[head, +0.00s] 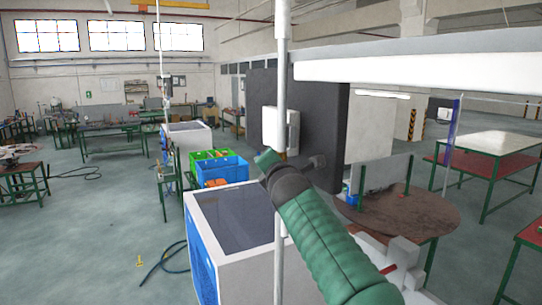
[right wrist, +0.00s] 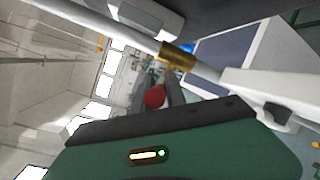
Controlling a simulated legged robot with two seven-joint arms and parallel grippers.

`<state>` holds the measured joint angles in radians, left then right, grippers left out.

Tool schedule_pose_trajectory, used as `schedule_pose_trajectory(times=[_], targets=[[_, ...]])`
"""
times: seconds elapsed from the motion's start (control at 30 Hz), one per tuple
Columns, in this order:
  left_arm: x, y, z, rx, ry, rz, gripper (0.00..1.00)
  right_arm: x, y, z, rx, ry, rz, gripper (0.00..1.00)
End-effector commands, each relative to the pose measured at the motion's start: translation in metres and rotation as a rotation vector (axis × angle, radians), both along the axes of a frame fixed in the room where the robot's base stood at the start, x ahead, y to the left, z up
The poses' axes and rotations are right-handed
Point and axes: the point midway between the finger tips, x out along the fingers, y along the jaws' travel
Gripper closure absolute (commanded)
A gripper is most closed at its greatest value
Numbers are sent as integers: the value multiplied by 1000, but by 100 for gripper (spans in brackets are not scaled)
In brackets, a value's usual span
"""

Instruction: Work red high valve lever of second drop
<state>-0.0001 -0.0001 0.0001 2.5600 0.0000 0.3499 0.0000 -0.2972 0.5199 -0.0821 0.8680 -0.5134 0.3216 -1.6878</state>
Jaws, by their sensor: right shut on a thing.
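My right arm comes in from the lower right of the head view. In the right wrist view the pipe (right wrist: 110,27) runs slantwise and carries a brass valve body (right wrist: 178,55). The red lever (right wrist: 154,97) shows as a rounded red end between the dark fingers of my right gripper (right wrist: 160,90), which is shut on it. The rest of the lever is hidden by the fingers. In the head view the lever is hidden. My left gripper is in neither view.
A white box machine (head: 240,215) with a dark top stands below the pipe. Green and blue crates (head: 222,168) are behind it. A round brown table (head: 415,212) is to the right. A white beam (head: 420,62) crosses the upper right. Open floor lies at left.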

Motion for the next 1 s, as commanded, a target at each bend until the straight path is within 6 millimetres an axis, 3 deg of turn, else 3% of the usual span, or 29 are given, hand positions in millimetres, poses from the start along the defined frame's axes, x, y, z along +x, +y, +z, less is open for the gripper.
schedule_pose_trajectory(times=[0.03, 0.53, 0.57, 0.7, 1.0], targets=[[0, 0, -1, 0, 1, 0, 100, 0, -4, 7, 1, 1, -4, 100], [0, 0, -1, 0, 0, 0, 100, -2, -6, 13, -8, 34, 0, 100], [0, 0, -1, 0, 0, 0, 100, -2, -6, 13, -8, 32, 0, 80], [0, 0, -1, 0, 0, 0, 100, -2, -6, 10, -9, 36, 1, 62], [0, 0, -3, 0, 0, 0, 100, -3, -3, 7, -12, 43, 1, 62]])
